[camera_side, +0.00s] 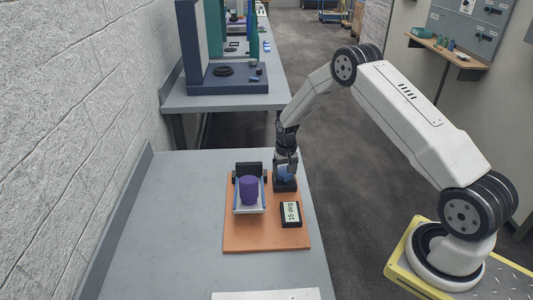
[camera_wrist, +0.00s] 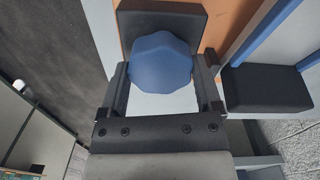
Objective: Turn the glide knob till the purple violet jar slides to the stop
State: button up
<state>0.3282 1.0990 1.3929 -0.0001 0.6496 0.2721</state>
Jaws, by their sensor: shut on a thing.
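The purple violet jar (camera_side: 249,188) stands upright on a pale slide with blue side rails (camera_side: 264,196), in front of a black block (camera_side: 249,169). The glide knob (camera_side: 285,173) is blue and faceted, on a dark base (camera_side: 285,186) right of the slide. My gripper (camera_side: 286,166) reaches down onto the knob from above. In the wrist view the knob (camera_wrist: 160,62) sits between my two fingers, and my gripper (camera_wrist: 162,85) is shut on it. The jar does not show in the wrist view.
An orange board (camera_side: 240,236) on the grey table (camera_side: 150,235) carries the mechanism. A small display (camera_side: 291,212) on the board reads "15 deg". The table left of the board is clear. A white plate (camera_side: 268,294) lies at the front edge.

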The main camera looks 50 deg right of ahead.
jog(key=m, duration=0.5)
jog(key=shift+m, duration=0.4)
jog(key=m, duration=0.5)
jog(key=shift+r, duration=0.1)
jog(key=o, duration=1)
jog(key=shift+o, duration=0.2)
jog(key=shift+r, duration=3.9)
